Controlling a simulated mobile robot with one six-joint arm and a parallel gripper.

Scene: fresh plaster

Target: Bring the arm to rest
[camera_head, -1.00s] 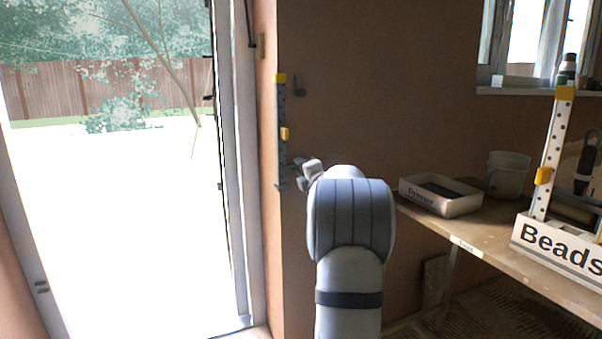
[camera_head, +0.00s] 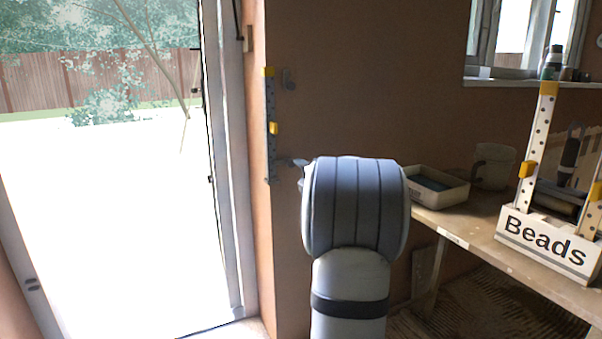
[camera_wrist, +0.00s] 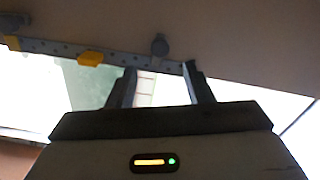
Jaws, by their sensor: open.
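My gripper (camera_wrist: 160,80) shows in the wrist view with its two dark fingers apart and nothing between them. In the head view my arm stands in the lower middle, and its thick grey link hides most of the gripper. A perforated strip with yellow pieces (camera_head: 269,127) is upright along the wall corner beside the doorway, left of my arm. In the wrist view the same kind of strip (camera_wrist: 125,58) runs across beyond the fingers, with a yellow slider (camera_wrist: 92,58) on it. A dark hook or knob (camera_wrist: 159,45) is on the wall near it.
A bench (camera_head: 470,234) stands at right with a white tray (camera_head: 440,188), a bucket (camera_head: 493,166) and a box marked Beads (camera_head: 545,243) holding upright perforated strips. A bright open doorway (camera_head: 110,220) is at left. A window (camera_head: 520,40) is at upper right.

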